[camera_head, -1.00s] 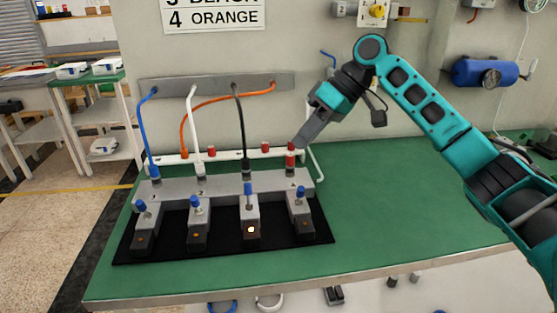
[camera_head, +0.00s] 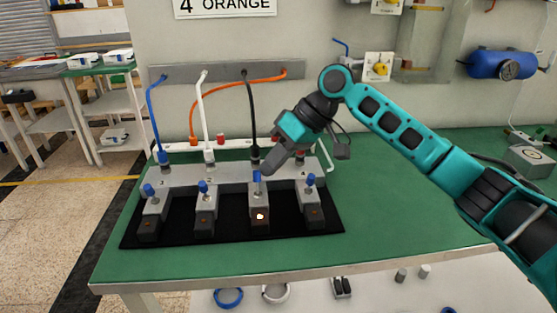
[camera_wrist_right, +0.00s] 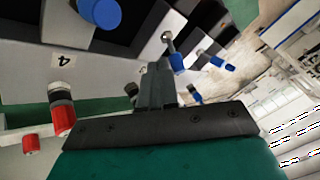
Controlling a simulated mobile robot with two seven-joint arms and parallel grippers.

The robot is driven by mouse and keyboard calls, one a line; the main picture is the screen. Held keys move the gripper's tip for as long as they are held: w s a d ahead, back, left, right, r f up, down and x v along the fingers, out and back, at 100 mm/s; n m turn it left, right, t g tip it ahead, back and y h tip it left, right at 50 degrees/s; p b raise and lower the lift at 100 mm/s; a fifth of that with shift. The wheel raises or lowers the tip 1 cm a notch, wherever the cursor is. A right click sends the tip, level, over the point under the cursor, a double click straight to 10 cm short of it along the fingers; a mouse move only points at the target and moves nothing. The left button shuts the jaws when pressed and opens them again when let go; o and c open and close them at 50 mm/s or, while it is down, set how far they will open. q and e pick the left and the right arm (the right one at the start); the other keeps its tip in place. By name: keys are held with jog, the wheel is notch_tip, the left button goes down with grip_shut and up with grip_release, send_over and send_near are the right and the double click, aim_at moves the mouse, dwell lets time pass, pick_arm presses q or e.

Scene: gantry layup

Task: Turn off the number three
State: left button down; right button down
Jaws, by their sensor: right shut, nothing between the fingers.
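Several grey switch blocks with blue-tipped levers stand in a row on a black mat (camera_head: 185,238). The third block from the left (camera_head: 259,202), below the black hose, has a bright lit lamp (camera_head: 260,216); the others look dim. Its blue-tipped lever (camera_head: 257,177) stands up. My right gripper (camera_head: 268,168) is shut and empty, its tips close beside this lever. In the right wrist view the shut fingers (camera_wrist_right: 157,75) are near a blue-tipped lever (camera_wrist_right: 176,62); I cannot tell if they touch. My left gripper is not in view.
A grey manifold (camera_head: 180,176) runs behind the blocks, with blue, white and black hoses upright in it. An orange hose (camera_head: 215,92) and red caps (camera_head: 220,139) are behind. A sign (camera_head: 225,5) hangs above.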

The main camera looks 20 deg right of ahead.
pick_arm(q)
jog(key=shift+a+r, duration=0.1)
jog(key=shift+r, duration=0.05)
pick_arm(e)
jog(key=shift+s+r+p, duration=0.1)
jog(key=shift+p, duration=0.2)
jog(key=shift+s+t, duration=0.1)
jog(key=shift+t, duration=0.2)
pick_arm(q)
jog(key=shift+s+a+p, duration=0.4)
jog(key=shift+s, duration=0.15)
pick_arm(e)
jog(key=shift+s, duration=0.1)
